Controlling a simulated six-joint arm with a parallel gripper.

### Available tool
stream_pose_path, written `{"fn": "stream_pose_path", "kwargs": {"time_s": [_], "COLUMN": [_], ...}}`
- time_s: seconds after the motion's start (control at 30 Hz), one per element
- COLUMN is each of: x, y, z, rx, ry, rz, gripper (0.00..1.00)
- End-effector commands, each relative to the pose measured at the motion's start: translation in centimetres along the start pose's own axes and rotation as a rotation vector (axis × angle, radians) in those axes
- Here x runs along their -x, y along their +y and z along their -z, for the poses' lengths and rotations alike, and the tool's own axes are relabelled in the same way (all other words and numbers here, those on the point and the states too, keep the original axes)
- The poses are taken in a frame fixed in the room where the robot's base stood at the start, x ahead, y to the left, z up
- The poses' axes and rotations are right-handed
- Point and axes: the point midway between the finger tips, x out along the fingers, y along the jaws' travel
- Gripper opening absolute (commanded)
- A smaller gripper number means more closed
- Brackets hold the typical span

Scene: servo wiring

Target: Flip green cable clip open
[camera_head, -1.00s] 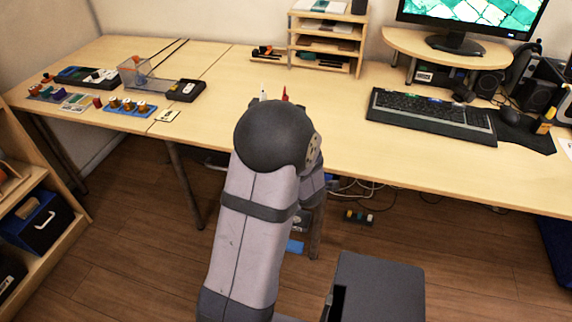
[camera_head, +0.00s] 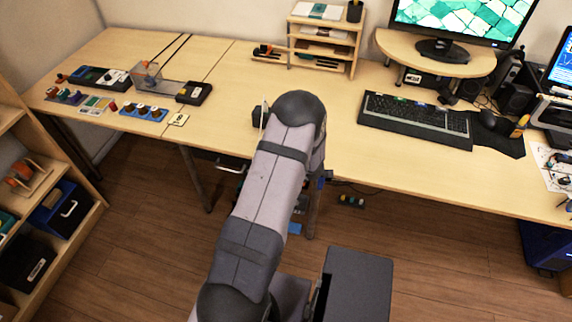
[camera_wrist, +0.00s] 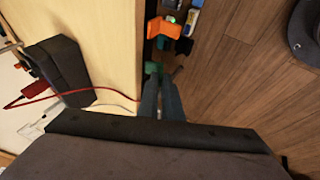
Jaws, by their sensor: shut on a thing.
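The green cable clip (camera_wrist: 152,67) shows in the wrist view at the table's front edge, small and partly hidden by my fingertips. My gripper (camera_wrist: 158,82) reaches up to it from below in the picture. Its two fingers are close together and shut on the green clip. Whether the clip's flap is open or closed is too small to tell. In the head view my own arm hides the gripper and the clip.
A black box (camera_wrist: 62,63) with a red cable (camera_wrist: 30,99) and a white cable stands on the tabletop. The table (camera_head: 225,120) has free room left of my arm; a keyboard (camera_head: 415,118) lies right.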

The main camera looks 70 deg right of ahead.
Motion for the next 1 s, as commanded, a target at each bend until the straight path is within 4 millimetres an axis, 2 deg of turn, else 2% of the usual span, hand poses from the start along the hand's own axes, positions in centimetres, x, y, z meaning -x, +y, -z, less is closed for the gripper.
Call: {"fn": "stream_pose_path", "kwargs": {"time_s": [0.03,0.5,1.0], "x": [0.84,0.59,0.25], "y": [0.37,0.67,0.60], "z": [0.37,0.26,0.13], "rx": [-0.005,-0.046,-0.056], "ry": [0.000,0.000,0.001], "rz": [0.019,0.116,0.134], "gripper": [0.00,0.00,0.00]}}
